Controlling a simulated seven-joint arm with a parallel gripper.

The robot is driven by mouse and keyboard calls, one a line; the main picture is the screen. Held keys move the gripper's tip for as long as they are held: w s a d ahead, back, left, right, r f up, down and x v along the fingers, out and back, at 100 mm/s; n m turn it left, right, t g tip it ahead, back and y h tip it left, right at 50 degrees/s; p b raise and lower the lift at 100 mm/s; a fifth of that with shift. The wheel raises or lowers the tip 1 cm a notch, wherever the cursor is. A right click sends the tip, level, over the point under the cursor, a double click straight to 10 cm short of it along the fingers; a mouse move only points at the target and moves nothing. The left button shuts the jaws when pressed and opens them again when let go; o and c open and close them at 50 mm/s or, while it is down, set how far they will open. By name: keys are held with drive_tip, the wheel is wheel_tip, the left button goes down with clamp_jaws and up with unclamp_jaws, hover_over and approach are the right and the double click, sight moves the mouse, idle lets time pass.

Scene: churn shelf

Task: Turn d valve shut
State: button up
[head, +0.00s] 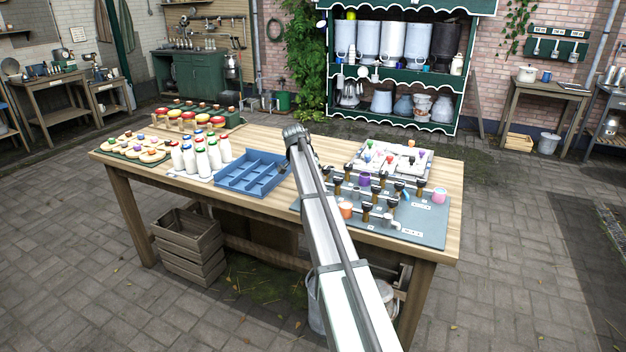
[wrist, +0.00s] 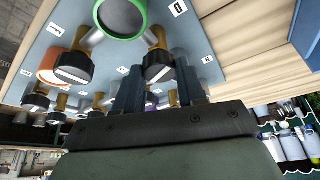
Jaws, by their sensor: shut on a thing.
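The grey valve board (head: 425,228) lies at the right end of the table, with several valves that have brass stems and black knobs. In the wrist view, my gripper (wrist: 160,82) is closed around one black knob with a white mark (wrist: 159,72), a finger on each side of it. A small label (wrist: 180,8) near it reads like D or O; I cannot tell which. The knob's exact angle is hard to read. In the head view, my arm hides the fingers and the held knob.
Other valves (wrist: 72,70) stand close beside the held one. A blue tray (head: 252,174), milk bottles (head: 202,160) and a white tray with coloured knobs (head: 416,160) share the table.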

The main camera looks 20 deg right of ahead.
drive_tip(key=shift+w+m+g, duration=0.1)
drive_tip(key=shift+m+g, duration=0.7)
drive_tip(key=shift+m, duration=1.1)
drive_tip(key=o, duration=1)
drive_tip(key=shift+o, duration=0.2)
drive_tip(key=v, duration=1.4)
drive_tip(key=shift+a+f, duration=0.1)
drive_tip(key=shift+f, duration=0.05)
